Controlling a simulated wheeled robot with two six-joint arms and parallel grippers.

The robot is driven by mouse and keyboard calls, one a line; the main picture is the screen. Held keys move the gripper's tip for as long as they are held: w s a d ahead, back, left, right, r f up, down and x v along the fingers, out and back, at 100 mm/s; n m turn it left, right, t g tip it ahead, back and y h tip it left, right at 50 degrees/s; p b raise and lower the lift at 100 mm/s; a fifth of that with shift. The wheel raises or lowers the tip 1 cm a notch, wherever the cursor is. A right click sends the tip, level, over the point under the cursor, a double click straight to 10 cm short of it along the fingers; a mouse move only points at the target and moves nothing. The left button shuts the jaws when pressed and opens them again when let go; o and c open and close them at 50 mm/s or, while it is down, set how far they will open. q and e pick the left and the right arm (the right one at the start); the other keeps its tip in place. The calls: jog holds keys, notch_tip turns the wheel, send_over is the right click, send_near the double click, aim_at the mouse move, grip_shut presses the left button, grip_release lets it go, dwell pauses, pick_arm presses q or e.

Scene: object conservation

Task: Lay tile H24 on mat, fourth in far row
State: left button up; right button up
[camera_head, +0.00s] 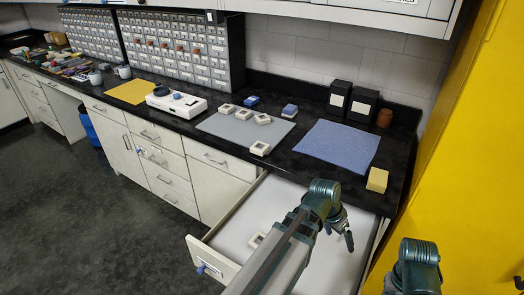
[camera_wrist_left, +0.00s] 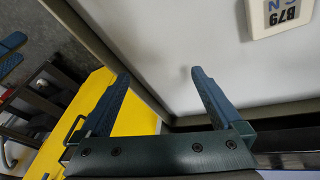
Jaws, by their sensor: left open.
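A grey mat (camera_head: 236,131) lies on the black counter. Three white tiles stand in its far row: one at the left (camera_head: 227,109), one in the middle (camera_head: 243,114), one at the right (camera_head: 262,118). Another white tile (camera_head: 260,149) lies at its near edge. No label reads H24; the head view is too small to read tile labels. A white tile (camera_head: 257,239) lies in the open drawer (camera_head: 232,226); a tile marked B79 (camera_wrist_left: 275,16) shows in the left wrist view. My left gripper (camera_head: 347,235) is over the drawer's right part, open and empty (camera_wrist_left: 157,74). My right gripper is out of view.
A blue mat (camera_head: 338,144) lies right of the grey one, with a yellow block (camera_head: 377,180) at its corner. Two blue-topped pieces (camera_head: 251,100) (camera_head: 289,111) stand behind the grey mat. A white device (camera_head: 176,102) stands left. A yellow panel (camera_head: 455,180) bounds the right.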

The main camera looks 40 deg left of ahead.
pick_arm(q)
jog(key=w+a+r+t+h, duration=0.1)
jog(key=w+a+r+t, duration=0.25)
jog(key=a, duration=0.55)
jog(key=n+t+y, duration=0.5)
jog(key=t+y, duration=0.1)
jog(key=t, duration=0.1)
send_near(261, 145)
jog(key=w+b, duration=0.1)
jog(key=w+f, duration=0.1)
jog(key=w+a+b, duration=0.1)
jog(key=shift+w+a+f+h+b, duration=0.1)
jog(key=shift+w+f+h+b, duration=0.1)
jog(key=shift+h+b, duration=0.1)
jog(key=shift+w+f, duration=0.15)
jog(key=shift+w, duration=0.35)
jog(key=shift+t, duration=0.25)
jog(key=b+x, duration=0.1)
jog(key=x, duration=0.2)
jog(key=b+x, duration=0.1)
jog(key=x, duration=0.1)
jog(key=shift+f+b, duration=0.35)
jog(key=shift+r, duration=0.1)
